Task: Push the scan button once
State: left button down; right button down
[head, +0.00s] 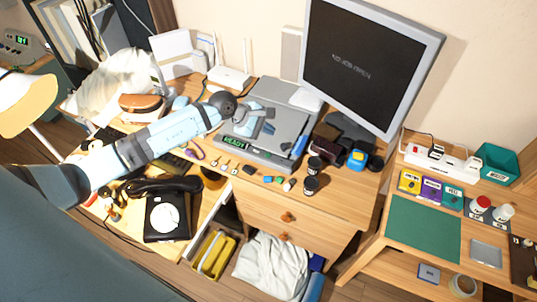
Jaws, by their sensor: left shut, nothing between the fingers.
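A grey flat scanner (288,122) lies on the wooden desk, with a green display reading READY (234,142) on its front edge. My left arm reaches in from the left across the desk, and my left gripper (268,128) is over the top of the scanner. The gripper is shut with nothing in it. Whether its tips touch the scanner cannot be told. I cannot make out the scan button for certain; the gripper and arm cover part of the scanner. My right gripper is not in view.
A monitor (362,62) with small text stands behind the scanner on the right. Dark jars (311,185) and small items lie in front. A black dial phone (166,217) sits at lower left. A white router (230,77) stands behind. A side table with a green mat (422,228) is at right.

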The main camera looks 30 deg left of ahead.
pick_arm(q)
jog(key=b, duration=0.4)
send_over(267, 156)
notch_tip(267, 156, down, 8)
jog(key=shift+r, duration=0.25)
jog(key=shift+d+f+b, duration=0.1)
jog(key=shift+f+b, duration=0.45)
jog(key=shift+f, duration=0.1)
dwell(1.1)
jog(key=shift+f+b, duration=0.35)
jog(key=shift+b, duration=0.2)
jog(key=shift+f+b, duration=0.35)
jog(key=shift+b, duration=0.05)
dwell(0.4)
jog(key=shift+r, duration=0.15)
jog(key=shift+r+p, duration=0.35)
jog(key=shift+r, duration=0.3)
